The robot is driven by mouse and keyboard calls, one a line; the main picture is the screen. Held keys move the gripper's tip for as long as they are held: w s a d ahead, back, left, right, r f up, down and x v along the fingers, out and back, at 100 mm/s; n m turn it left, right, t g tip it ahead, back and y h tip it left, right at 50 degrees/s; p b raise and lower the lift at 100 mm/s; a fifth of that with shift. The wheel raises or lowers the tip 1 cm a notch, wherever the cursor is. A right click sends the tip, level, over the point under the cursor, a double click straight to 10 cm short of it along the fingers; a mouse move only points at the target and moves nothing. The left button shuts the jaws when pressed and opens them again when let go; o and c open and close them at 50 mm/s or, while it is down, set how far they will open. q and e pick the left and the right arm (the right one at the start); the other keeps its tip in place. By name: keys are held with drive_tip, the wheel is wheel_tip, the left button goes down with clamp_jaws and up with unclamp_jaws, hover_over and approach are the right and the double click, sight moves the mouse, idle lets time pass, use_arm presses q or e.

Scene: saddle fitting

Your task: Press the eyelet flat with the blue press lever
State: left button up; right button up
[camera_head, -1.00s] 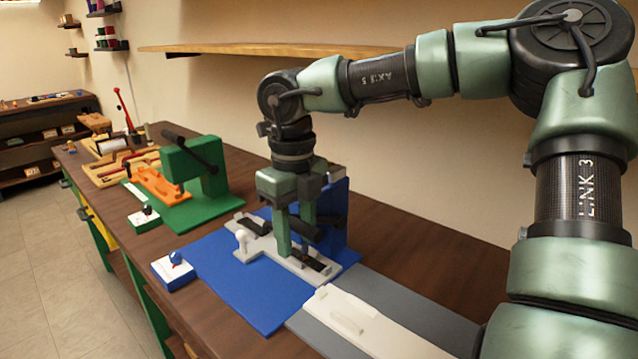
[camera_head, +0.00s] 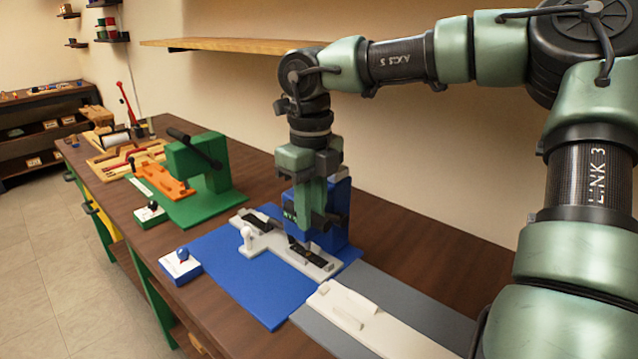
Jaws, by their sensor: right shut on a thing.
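The blue press (camera_head: 340,210) stands on the blue mat (camera_head: 235,275), partly hidden behind my right gripper. My right gripper (camera_head: 312,222) points down in front of the press, with its fingers shut on the dark handle of the press lever (camera_head: 328,221). Most of the handle is hidden by the fingers. A pale grey fixture (camera_head: 270,243) lies on the mat in front of the press and holds black strap pieces (camera_head: 303,252). The eyelet is too small to make out. My left gripper is not in view.
A green press (camera_head: 190,165) with an orange fixture stands further left. A grey mat with a white bar (camera_head: 345,308) lies at the front right. A wooden shelf (camera_head: 230,44) runs along the wall.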

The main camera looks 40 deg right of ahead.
drive_tip(key=d+p, duration=0.1)
drive_tip(key=d+r, duration=0.1)
drive_tip(key=d+r+p, duration=0.1)
drive_tip(key=d, duration=0.1)
drive_tip(key=shift+s+r+p, duration=0.1)
drive_tip(key=shift+p, duration=0.2)
drive_tip(key=shift+o, duration=0.4)
drive_tip(key=shift+d, duration=0.3)
drive_tip(key=shift+o, duration=1.1)
drive_tip(key=shift+w+d, duration=0.15)
drive_tip(key=shift+w, duration=0.05)
drive_tip(key=shift+o, duration=0.2)
drive_tip(key=shift+r, duration=0.15)
drive_tip(key=o, duration=0.5)
drive_tip(key=shift+d, duration=0.15)
drive_tip(key=shift+o, duration=0.2)
